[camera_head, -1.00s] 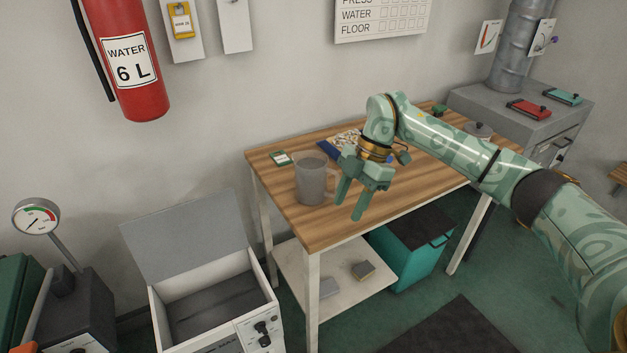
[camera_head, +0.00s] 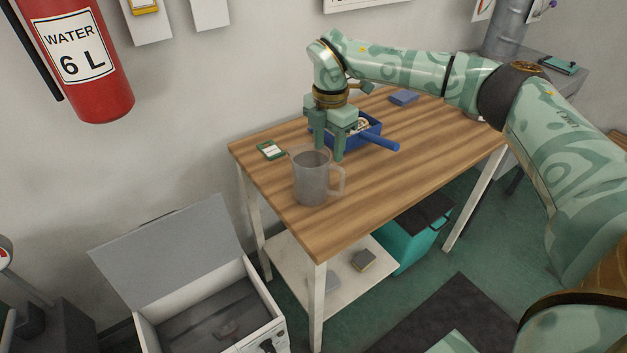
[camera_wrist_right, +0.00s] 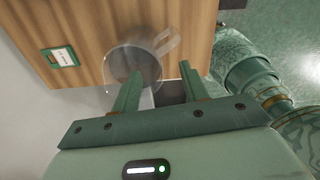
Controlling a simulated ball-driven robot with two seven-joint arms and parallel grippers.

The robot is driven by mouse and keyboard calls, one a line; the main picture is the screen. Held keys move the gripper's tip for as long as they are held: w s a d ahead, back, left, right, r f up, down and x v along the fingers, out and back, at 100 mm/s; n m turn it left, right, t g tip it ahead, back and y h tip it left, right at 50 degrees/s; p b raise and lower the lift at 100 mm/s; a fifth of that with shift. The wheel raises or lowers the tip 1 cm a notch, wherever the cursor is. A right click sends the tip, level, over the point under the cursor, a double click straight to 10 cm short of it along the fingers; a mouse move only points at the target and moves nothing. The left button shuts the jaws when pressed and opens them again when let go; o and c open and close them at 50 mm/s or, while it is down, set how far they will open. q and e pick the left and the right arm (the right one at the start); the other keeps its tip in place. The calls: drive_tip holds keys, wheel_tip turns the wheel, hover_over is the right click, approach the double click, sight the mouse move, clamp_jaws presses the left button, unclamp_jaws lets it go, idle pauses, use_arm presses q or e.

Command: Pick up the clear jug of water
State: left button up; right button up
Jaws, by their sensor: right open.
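The clear jug (camera_head: 312,180) stands upright near the left front part of the wooden table (camera_head: 420,150), its handle on the right. It also shows in the right wrist view (camera_wrist_right: 128,66), just beyond my fingertips. My right gripper (camera_head: 328,152) is open and empty, pointing down behind the jug in the head view. In the right wrist view its two fingers (camera_wrist_right: 160,75) are spread, with the left fingertip overlapping the jug's edge; I cannot tell if it touches. My left gripper is out of view.
A small green-edged card (camera_head: 270,150) lies left of the jug. An open grey-lidded box (camera_head: 170,262) stands on the floor at left. The table's right half is mostly clear.

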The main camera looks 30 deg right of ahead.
sight(319, 178)
wheel_tip(319, 178, down, 9)
drive_tip(key=shift+s+r+b, duration=0.15)
drive_tip(key=shift+b, duration=0.85)
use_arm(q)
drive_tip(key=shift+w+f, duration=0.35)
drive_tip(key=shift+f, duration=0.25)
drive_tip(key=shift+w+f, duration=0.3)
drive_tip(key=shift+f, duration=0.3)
use_arm(e)
drive_tip(key=shift+a+r, duration=0.1)
clamp_jaws()
